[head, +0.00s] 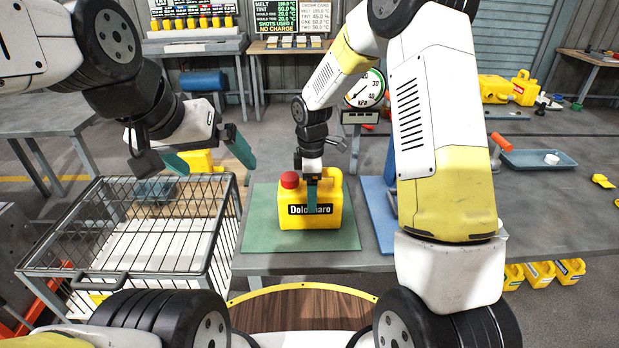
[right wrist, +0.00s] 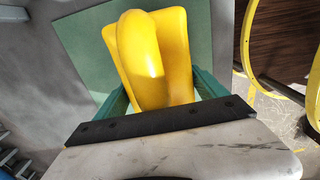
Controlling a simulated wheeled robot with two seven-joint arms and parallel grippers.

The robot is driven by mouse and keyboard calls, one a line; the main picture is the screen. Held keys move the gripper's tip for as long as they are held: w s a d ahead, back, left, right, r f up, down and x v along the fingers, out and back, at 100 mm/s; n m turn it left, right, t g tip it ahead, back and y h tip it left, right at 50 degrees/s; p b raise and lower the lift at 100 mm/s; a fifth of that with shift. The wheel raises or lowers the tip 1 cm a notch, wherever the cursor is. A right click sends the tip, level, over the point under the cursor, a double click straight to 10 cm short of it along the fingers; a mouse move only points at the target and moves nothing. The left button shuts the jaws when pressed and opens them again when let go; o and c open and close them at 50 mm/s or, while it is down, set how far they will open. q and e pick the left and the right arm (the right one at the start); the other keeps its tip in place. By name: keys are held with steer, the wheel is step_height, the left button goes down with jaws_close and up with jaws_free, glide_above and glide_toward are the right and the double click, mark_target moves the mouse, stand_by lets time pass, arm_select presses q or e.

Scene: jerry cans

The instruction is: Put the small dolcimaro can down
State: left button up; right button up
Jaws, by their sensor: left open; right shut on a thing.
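The small yellow Dolcimaro can (head: 310,212) with a red cap stands upright on, or just above, the green mat (head: 262,228) on the table; I cannot tell whether it touches. My right gripper (head: 311,185) comes down from above and is shut on the can. In the right wrist view the yellow handle (right wrist: 140,50) lies between the green fingers (right wrist: 160,98), with the green mat below. One finger covers part of the label in the head view. My left gripper (head: 212,160) is open and empty, above and behind the wire cart.
A wire cart (head: 228,235) stands left of the mat. A pressure gauge (head: 366,90) stands behind. A blue-grey tray (head: 540,160) and more yellow cans (head: 524,88) are at the right.

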steer(key=shift+f, duration=0.15)
steer(key=o, duration=1.4)
step_height(320, 180, up, 12)
steer(key=shift+r, duration=0.2)
steer(key=s+d+r+m+t, duration=0.2)
steer(key=s+d+r+m, duration=0.1)
steer(key=s, duration=0.4)
steer(key=s+d+r+m+t+y, duration=0.1)
steer(key=s+d+r+m, duration=0.3)
steer(key=s+m, duration=0.4)
steer(key=s+d+r+m+t+y, duration=0.1)
steer(key=s+d+r+m+t, duration=0.2)
steer(key=s+r+m, duration=0.3)
steer(key=shift+s+d, duration=0.7)
steer(key=shift+s, duration=0.35)
